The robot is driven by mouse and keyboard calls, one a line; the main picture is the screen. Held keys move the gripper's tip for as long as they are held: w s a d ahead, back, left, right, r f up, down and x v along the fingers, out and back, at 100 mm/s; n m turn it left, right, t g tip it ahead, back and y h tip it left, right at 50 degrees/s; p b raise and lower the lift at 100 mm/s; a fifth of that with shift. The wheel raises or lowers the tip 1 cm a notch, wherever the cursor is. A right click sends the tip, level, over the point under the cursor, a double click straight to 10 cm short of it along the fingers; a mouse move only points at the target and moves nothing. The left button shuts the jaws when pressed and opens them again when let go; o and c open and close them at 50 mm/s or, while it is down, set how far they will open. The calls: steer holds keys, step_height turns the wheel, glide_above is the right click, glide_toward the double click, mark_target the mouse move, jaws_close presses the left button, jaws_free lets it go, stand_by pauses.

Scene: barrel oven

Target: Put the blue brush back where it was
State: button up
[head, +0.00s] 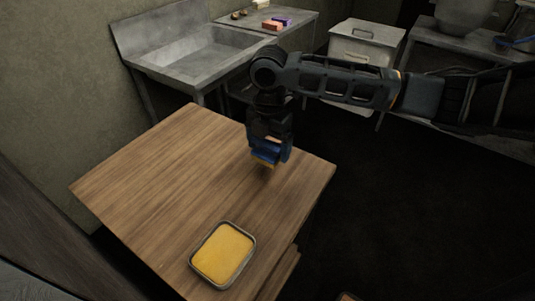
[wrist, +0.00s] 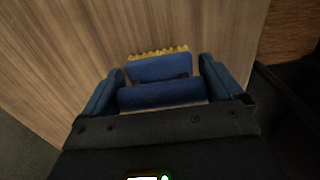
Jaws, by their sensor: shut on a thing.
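The blue brush (wrist: 160,67) is between the two fingers of my gripper (wrist: 158,85) in the wrist view, with its yellow bristles pointing away from the palm. In the head view my gripper (head: 268,155) points down over the right part of the wooden table (head: 165,160). The brush (head: 264,157) shows there as a blue block with a yellow lower edge. My gripper is shut on it. Whether the bristles touch the tabletop or hang just above it, I cannot tell.
A metal tray (head: 193,268) filled with something yellow sits at the table's near edge. The table's left and middle are clear. Behind stand a steel sink (head: 205,55), a side counter with small coloured blocks (head: 272,25) and a lidded white bin (head: 365,45).

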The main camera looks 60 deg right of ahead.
mark_target(268, 156)
steer(key=shift+w+d+f, duration=0.1)
steer(key=shift+w+f, duration=0.1)
steer(key=shift+f, duration=1.95)
steer(key=shift+f, duration=0.1)
steer(key=shift+f, duration=0.1)
steer(key=o, duration=0.7)
steer(key=shift+c, duration=0.2)
step_height(268, 156, up, 12)
steer(key=shift+r, duration=0.2)
